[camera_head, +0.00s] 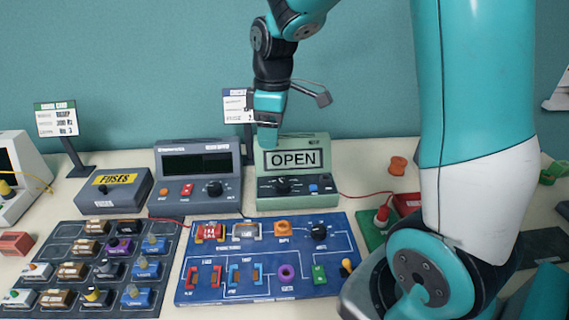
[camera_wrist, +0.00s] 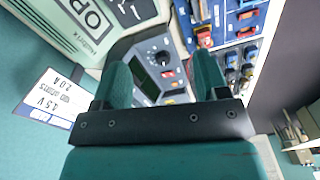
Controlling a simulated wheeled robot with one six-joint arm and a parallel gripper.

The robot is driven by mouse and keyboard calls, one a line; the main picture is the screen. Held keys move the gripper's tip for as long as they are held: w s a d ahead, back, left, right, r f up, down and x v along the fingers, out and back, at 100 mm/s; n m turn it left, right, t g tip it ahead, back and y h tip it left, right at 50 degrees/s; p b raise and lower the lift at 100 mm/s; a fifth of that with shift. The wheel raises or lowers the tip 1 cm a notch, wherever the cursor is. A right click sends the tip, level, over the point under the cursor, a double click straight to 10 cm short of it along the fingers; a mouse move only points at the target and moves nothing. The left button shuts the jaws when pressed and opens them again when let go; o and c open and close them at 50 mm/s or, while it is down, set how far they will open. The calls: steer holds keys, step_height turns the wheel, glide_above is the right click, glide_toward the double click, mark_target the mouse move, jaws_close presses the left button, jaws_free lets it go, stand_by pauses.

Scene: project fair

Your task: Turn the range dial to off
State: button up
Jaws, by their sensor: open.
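The green meter (camera_head: 292,160) reads OPEN on its display and stands at the back of the table. Its black dial (camera_head: 283,184) is on the lower front panel; its pointer setting is too small to read. My gripper (camera_head: 268,135) points down at the meter's upper left corner, above the dial and not touching it. In the wrist view my gripper (camera_wrist: 162,62) has its two green fingers spread with nothing between them. Part of the green meter (camera_wrist: 50,22) shows there at the upper left.
A grey supply unit (camera_head: 197,160) with a black knob (camera_head: 213,188) stands left of the meter. A fuses box (camera_head: 115,190) is further left. A blue circuit board (camera_head: 262,260) and a dark component tray (camera_head: 95,262) lie in front. A sign card (camera_head: 236,104) stands behind.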

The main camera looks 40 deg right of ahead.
glide_toward(283, 183)
steer(key=shift+h, duration=0.3)
steer(key=f+p, duration=0.1)
steer(key=f, duration=0.3)
steer(key=f+p, duration=0.1)
steer(key=f, duration=0.4)
steer(key=shift+w+a+f+p, duration=0.1)
steer(key=shift+w+a+p, duration=0.1)
steer(key=shift+p, duration=0.2)
steer(key=shift+c, duration=0.4)
steer(key=c, duration=0.8)
steer(key=shift+c, duration=0.2)
